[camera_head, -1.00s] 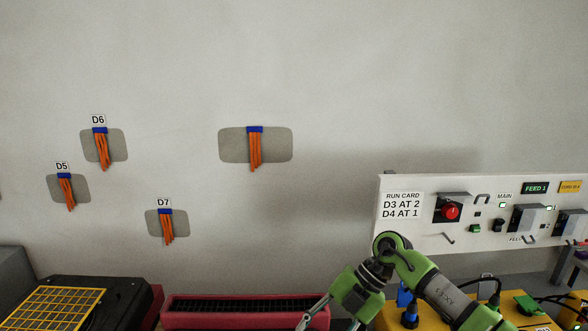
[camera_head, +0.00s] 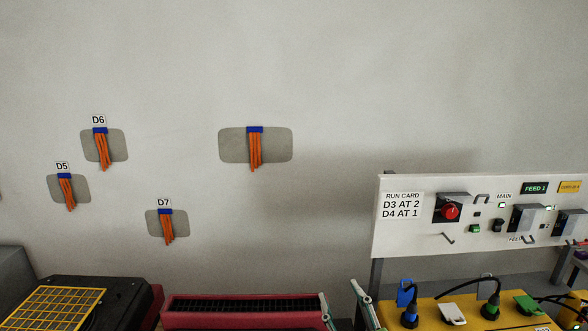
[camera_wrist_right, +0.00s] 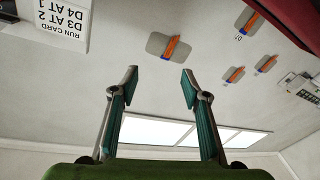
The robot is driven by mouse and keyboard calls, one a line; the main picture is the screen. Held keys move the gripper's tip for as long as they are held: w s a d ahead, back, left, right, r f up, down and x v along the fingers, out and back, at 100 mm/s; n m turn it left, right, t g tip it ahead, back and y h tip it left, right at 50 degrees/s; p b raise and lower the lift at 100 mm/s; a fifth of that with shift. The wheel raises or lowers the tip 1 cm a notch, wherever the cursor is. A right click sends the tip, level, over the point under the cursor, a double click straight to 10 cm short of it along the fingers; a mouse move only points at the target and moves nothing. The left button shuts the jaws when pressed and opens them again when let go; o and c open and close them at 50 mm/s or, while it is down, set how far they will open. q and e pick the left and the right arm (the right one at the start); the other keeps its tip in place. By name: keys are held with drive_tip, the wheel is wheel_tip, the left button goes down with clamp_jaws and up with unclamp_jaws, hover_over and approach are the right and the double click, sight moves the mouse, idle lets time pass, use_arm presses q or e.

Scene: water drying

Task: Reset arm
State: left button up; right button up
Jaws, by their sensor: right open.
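My right gripper (camera_head: 339,290) shows at the bottom edge of the head view. Only its two pale fingers are seen, pointing up and standing apart with nothing between them. In the right wrist view the gripper (camera_wrist_right: 159,72) is open and empty, with both green-padded fingers spread toward the wall. The rest of the right arm is hidden below the head frame. My left gripper is not in either view.
The red trough (camera_head: 240,311) lies left of the fingers, the yellow box (camera_head: 460,312) with plugs right. Above it stands the white switch panel (camera_head: 410,236). Orange bundles (camera_head: 255,150) hang on the wall. The wall space above the gripper is clear.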

drive_tip(key=s+d+f+m+g+h, duration=0.35)
drive_tip(key=s+d+f, duration=0.3)
drive_tip(key=f, duration=0.35)
drive_tip(key=s+d+f+g, duration=0.2)
drive_tip(key=s+f+g, duration=0.45)
drive_tip(key=s, duration=0.65)
drive_tip(key=s+d+f+g, duration=0.2)
drive_tip(key=s+f+g, duration=0.4)
drive_tip(key=s, duration=0.7)
wheel_tip(320, 180, down, 33)
drive_tip(key=s+b, duration=0.2)
drive_tip(key=b, duration=0.4)
drive_tip(key=s+d+f+g+b, duration=0.1)
drive_tip(key=s+d+f+b, duration=0.2)
drive_tip(key=s+f, duration=1.4)
wheel_tip(320, 180, down, 3)
drive_tip(key=shift+b, duration=0.5)
drive_tip(key=shift+h, duration=0.25)
